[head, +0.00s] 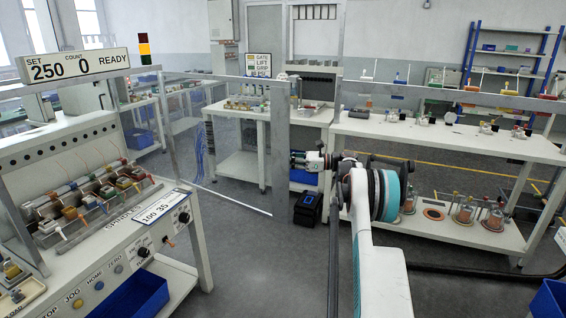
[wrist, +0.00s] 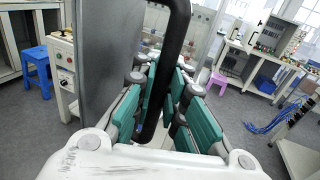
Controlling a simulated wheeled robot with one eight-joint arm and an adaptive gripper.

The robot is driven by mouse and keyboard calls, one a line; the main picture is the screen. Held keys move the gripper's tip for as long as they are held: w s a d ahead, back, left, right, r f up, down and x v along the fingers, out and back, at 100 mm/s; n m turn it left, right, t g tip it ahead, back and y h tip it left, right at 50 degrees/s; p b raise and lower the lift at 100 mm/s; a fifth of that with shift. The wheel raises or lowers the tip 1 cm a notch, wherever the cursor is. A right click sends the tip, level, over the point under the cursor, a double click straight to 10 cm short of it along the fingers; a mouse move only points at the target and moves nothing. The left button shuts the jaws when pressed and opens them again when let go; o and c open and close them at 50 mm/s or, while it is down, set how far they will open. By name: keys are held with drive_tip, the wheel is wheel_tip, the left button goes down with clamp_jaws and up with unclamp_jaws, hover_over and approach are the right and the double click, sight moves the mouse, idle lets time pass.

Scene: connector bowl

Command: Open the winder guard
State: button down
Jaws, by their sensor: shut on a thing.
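A gate-like guard with a grey metal frame and a see-through middle stands across the centre-left in the head view; its broad grey upright (head: 277,150) is at its right end. The grey upright (wrist: 108,60) also fills the left of the wrist view. A black bar handle (wrist: 174,50) runs beside it. My gripper (head: 298,160) is at the right side of the upright. In the wrist view my gripper (wrist: 163,85) has its green-padded fingers on both sides of the black handle, shut on it. The handle is hard to make out in the head view.
The winder bench (head: 90,190) stands at left, its sign (head: 72,66) reading SET 250, COUNT 0, READY. A white workbench (head: 440,140) is at right. A black box (head: 308,208) sits on the floor below my gripper. Grey floor between the benches is mostly clear.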

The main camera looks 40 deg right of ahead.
drive_tip(key=c, duration=1.6)
unclamp_jaws()
drive_tip(key=shift+s+d+r, duration=0.1)
drive_tip(key=shift+s+d, duration=0.15)
drive_tip(key=shift+s, duration=0.05)
drive_tip(key=shift+c, duration=0.2)
drive_tip(key=shift+w+a, duration=0.15)
drive_tip(key=v, duration=1.2)
